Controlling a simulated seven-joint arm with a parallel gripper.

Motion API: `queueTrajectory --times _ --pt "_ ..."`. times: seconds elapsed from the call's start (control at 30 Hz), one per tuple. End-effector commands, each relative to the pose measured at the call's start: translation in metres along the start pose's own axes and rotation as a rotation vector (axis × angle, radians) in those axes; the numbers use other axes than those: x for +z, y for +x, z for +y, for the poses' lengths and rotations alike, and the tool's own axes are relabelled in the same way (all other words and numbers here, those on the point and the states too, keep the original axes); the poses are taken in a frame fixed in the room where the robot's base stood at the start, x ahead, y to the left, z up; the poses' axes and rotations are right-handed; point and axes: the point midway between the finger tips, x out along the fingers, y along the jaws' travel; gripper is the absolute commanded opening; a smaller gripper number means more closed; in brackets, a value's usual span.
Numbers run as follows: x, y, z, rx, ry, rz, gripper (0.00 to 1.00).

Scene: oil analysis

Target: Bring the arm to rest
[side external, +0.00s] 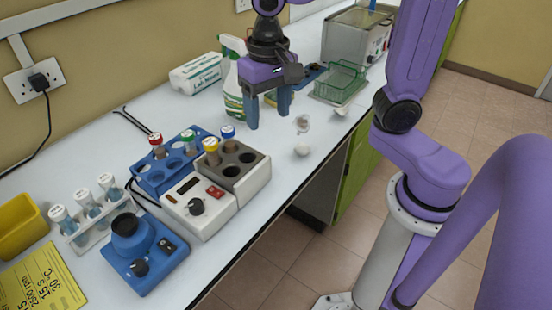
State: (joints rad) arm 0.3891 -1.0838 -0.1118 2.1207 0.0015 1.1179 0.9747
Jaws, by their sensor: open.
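My gripper (268,114) is in the upper middle of the side external view, pointing down above the white bench (262,195). Its two blue-grey fingers are apart, with nothing held between them. It is to the right of the spray bottle (233,100) and behind the heating block. My purple arm reaches in from the right. The exact height of the fingertips above the bench is hard to tell.
A blue rack (160,180) and a grey heating block (247,170) hold capped tubes. A blue mixer (133,250), a rack of clear tubes (90,210) and a yellow bin (18,225) stand front left. A green wire basket (340,83) and small round items (302,149) lie right.

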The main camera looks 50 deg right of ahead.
Motion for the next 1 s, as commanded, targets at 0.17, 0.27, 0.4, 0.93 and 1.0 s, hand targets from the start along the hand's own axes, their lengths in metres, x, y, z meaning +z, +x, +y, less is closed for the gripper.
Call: queueTrajectory --times 0.17,0.27,0.4,0.93,1.0 --pt "0.035 0.013 0.022 -0.003 -0.352 0.001 0.65" --pt "0.054 0.02 0.035 -0.006 -0.549 0.002 0.65" --pt "0.081 0.03 0.055 -0.009 -0.823 0.004 0.65" --pt "0.132 0.051 0.098 -0.016 -1.382 0.01 0.65" --pt "0.132 0.051 0.098 -0.016 -1.383 0.01 0.65"
